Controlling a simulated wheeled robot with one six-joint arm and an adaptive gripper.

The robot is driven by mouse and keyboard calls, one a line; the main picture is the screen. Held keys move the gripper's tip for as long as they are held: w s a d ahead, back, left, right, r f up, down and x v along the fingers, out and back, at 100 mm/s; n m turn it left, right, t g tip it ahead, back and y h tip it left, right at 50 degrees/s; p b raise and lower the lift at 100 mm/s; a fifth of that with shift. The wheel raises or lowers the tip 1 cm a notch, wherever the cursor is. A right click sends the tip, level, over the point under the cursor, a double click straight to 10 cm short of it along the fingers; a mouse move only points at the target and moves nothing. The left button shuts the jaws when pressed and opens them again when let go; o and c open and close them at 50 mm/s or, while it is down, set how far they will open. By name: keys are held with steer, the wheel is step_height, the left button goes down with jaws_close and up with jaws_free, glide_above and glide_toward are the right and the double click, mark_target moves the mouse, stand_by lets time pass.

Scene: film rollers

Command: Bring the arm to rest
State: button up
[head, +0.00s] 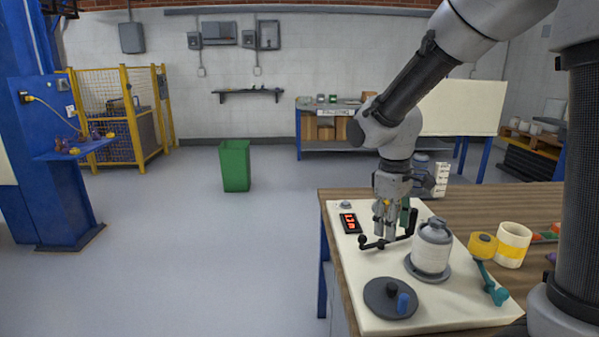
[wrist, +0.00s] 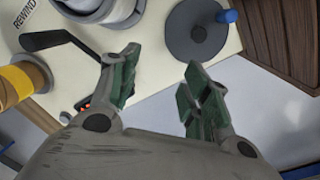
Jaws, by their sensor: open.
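My gripper (head: 386,214) points down over the cream board on the table, close above a black crank handle (head: 405,236). In the wrist view its two green-padded fingers (wrist: 158,82) are spread apart with nothing between them. The crank (wrist: 50,40) lies left of the fingers there and is apart from them. The dark round disc (wrist: 193,42) with a blue peg is beyond the right finger; it also shows in the head view (head: 377,301). In the head view my arm comes down from the upper right, bent at the elbow. I cannot tell the exact fingertip height.
The board (head: 348,275) carries a white canister (head: 432,252), a red-lit display (head: 349,222) and a yellow roller on a teal arm (head: 488,274). A white-and-yellow roll (head: 513,246) stands to the right. A green bin (head: 234,166) stands on open floor.

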steer(key=s+d+r+m+t, duration=0.2)
steer(key=s+d+r+m, duration=0.2)
steer(key=s, duration=0.5)
steer(key=s+d+r+m+t+y, duration=0.1)
steer(key=s+d+r+m+t, duration=0.1)
steer(key=s+d+r+m, duration=0.2)
steer(key=s+d+r, duration=0.3)
steer(key=s, duration=0.2)
steer(key=shift+s+d+r, duration=0.3)
steer(key=shift+s+d, duration=0.05)
steer(key=shift+d, duration=0.05)
